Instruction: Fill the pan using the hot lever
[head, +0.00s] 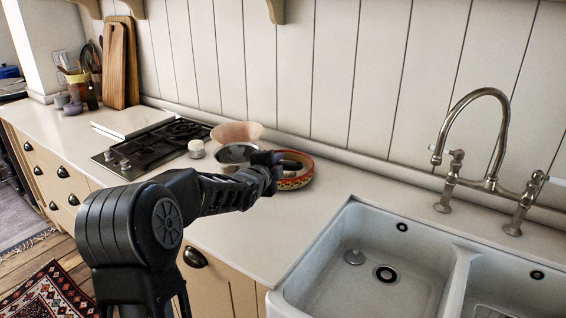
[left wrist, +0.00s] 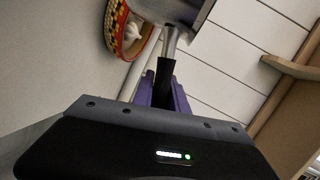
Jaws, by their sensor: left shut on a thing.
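My left gripper (head: 268,168) is shut on the handle of a grey metal pan (head: 236,153). The left wrist view shows the pan (left wrist: 188,10) at the top, with its dark handle running down between the fingers (left wrist: 167,92). In the head view the pan is beside the hob, partly behind my gripper; I cannot tell if it touches the counter. The metal faucet (head: 494,140) stands behind the double sink, well right of the pan. It has a left lever (head: 455,160) and a right lever (head: 536,182); no hot marking is readable. My right gripper is out of view.
A red patterned dish (head: 300,177) is close to my left gripper, and a pinkish bowl (head: 237,131) is behind the pan. A gas hob (head: 150,147) and white jar (head: 196,149) are left. The counter (head: 315,205) before the sink is clear.

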